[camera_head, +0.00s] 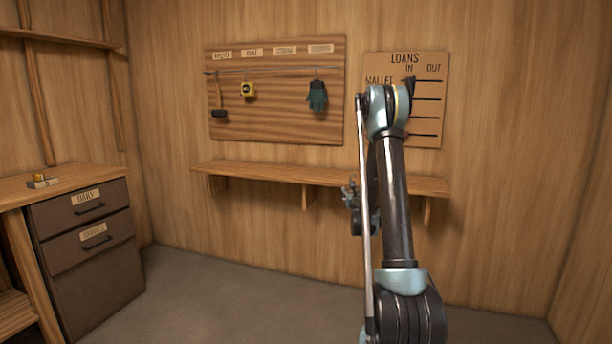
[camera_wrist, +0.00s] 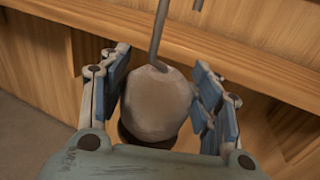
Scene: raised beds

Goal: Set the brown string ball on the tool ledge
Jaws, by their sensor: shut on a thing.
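My gripper (camera_wrist: 158,100) is shut on a rounded, dull brown thing, the string ball (camera_wrist: 155,105), which sits between its two blue-grey fingers in the wrist view. A thin grey strand or rod rises from its top; I cannot tell whether it is part of the ball. The tool ledge (camera_head: 275,174) is a long wooden shelf on the back wall, and its top is bare where I can see it. The ledge also shows in the wrist view (camera_wrist: 230,50), beyond the ball. In the head view my gripper (camera_head: 352,196) is near the ledge's right part, partly hidden by my arm.
Above the ledge a board (camera_head: 275,125) carries a hanging hammer (camera_head: 218,98), yellow tape measure (camera_head: 247,89) and dark glove (camera_head: 317,96). A loans board (camera_head: 428,115) is partly behind my arm. A drawer cabinet (camera_head: 90,245) stands left. The floor between is clear.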

